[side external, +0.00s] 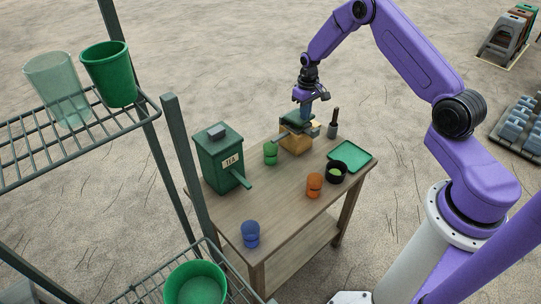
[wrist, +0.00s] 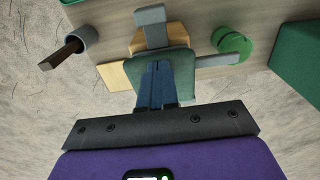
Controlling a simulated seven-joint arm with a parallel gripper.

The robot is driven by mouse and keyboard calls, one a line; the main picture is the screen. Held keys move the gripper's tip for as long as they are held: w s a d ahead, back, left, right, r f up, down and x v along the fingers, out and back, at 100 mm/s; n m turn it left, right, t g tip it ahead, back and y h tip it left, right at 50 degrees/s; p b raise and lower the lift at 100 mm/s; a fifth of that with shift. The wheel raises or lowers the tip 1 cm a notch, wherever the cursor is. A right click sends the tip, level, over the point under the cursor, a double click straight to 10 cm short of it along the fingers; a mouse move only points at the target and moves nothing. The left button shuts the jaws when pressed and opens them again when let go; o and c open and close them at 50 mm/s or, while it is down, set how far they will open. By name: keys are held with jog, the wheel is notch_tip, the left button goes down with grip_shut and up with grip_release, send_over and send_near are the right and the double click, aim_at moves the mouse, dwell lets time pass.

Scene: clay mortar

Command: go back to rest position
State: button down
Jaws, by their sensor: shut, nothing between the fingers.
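My gripper (side external: 306,117) is at the far edge of the small wooden table (side external: 267,217), pointing down. Its blue fingers are together and empty, and they also show in the wrist view (wrist: 157,84). They are right over a wooden block (side external: 295,143) with a dark green top. In the wrist view the fingertips overlap this green top (wrist: 180,75); I cannot tell whether they touch it. A grey bar (wrist: 151,28) sticks out beyond the block there. My arm is bent over the table from the right.
On the table are a green tea box (side external: 220,160), green cup (side external: 270,153), orange cup (side external: 315,185), blue cup (side external: 250,234), black bowl (side external: 337,172), green tray (side external: 350,156) and grey holder with dark handle (side external: 332,130). A wire rack (side external: 75,134) stands left. Open air surrounds the upper arm.

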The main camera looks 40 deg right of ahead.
jog(key=shift+f, duration=0.4)
dwell(0.8)
notch_tip(320, 180, up, 8)
dwell(1.1)
jog(key=shift+r, duration=0.1)
jog(key=s+a+r+n, duration=0.3)
jog(key=s+a+r, duration=0.35)
jog(key=a, duration=0.25)
jog(key=s+a+r+n, duration=0.3)
jog(key=s+a+r, duration=0.3)
jog(key=a, duration=0.4)
jog(key=s+r+n, duration=0.3)
jog(key=s+n, duration=0.3)
jog(key=s, duration=2)
jog(key=shift+s+a+r+n, duration=0.2)
jog(key=shift+s+n, duration=0.1)
jog(key=shift+s, duration=0.1)
